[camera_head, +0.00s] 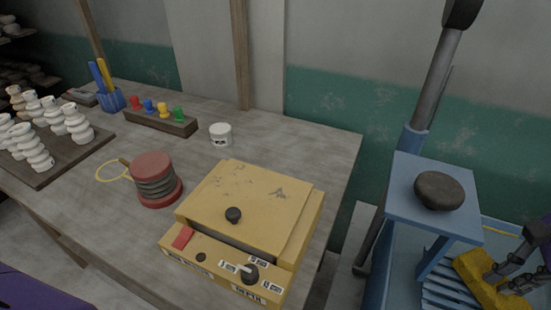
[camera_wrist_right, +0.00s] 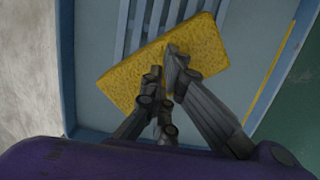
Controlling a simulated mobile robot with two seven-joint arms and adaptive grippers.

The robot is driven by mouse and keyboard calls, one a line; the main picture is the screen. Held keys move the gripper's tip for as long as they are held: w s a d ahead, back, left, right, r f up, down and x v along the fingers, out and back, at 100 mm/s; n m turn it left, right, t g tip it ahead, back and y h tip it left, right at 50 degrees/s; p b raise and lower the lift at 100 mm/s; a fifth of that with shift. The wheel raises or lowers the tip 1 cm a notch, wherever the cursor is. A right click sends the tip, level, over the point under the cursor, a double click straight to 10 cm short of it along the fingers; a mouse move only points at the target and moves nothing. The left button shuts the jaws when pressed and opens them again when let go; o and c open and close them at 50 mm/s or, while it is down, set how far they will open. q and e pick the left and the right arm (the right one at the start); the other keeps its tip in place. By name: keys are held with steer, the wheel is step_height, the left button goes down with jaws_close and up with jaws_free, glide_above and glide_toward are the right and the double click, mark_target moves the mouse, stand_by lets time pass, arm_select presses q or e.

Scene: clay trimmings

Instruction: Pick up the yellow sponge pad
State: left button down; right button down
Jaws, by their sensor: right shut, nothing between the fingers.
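The yellow sponge pad (camera_head: 466,264) lies at the lower right in the head view, on a blue slatted surface. It fills the upper middle of the right wrist view (camera_wrist_right: 124,84), lying at a slant over the slats. My right gripper (camera_head: 497,282) is over the pad. In the right wrist view its fingertips (camera_wrist_right: 164,65) are close together in front of the pad's middle, with nothing between them. They hide part of the pad; whether they touch it I cannot tell. My left gripper is not in view.
A blue stand (camera_head: 405,185) with a dark round knob rises beside the pad. Blue raised edges (camera_wrist_right: 65,60) border the slatted area. The grey table (camera_head: 330,150) holds a yellow box (camera_head: 265,195), a red-ended spool (camera_head: 152,165), a white jar (camera_head: 220,134) and several white pots.

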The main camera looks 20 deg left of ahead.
steer(key=shift+r, duration=0.5)
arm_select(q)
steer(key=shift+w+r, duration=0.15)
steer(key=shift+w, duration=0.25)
arm_select(e)
steer(key=shift+f, duration=0.1)
